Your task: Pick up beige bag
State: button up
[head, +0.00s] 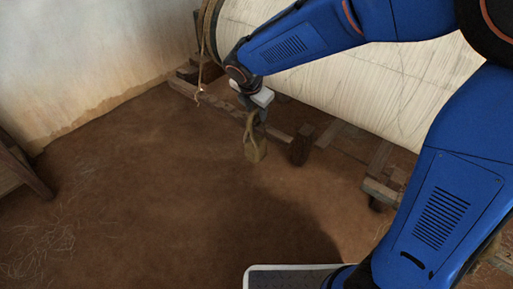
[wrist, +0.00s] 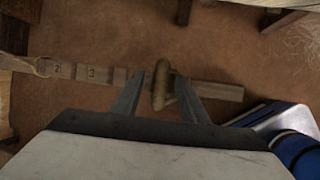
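The beige bag (head: 255,148) shows in the head view as a small olive-beige pouch with an upright loop handle, directly below my gripper (head: 256,108). In the wrist view, a narrow upper part of the bag (wrist: 160,86) lies between the two fingertips of my gripper (wrist: 160,80). The fingers are apart, and a little space shows beside the bag. The bag is upright. I cannot tell whether its base touches the floor, and most of its body is hidden in the wrist view.
A large cloth-wrapped roller (head: 350,80) stands behind the bag, with wooden beams and blocks (head: 301,146) low beside it. A numbered wooden strip (wrist: 92,73) runs behind the fingers. Brown earthen floor (head: 150,190) is clear at the front left. A wooden stool (head: 20,170) stands far left.

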grip_shut()
jog(key=shift+r, duration=0.15)
dwell(1.2)
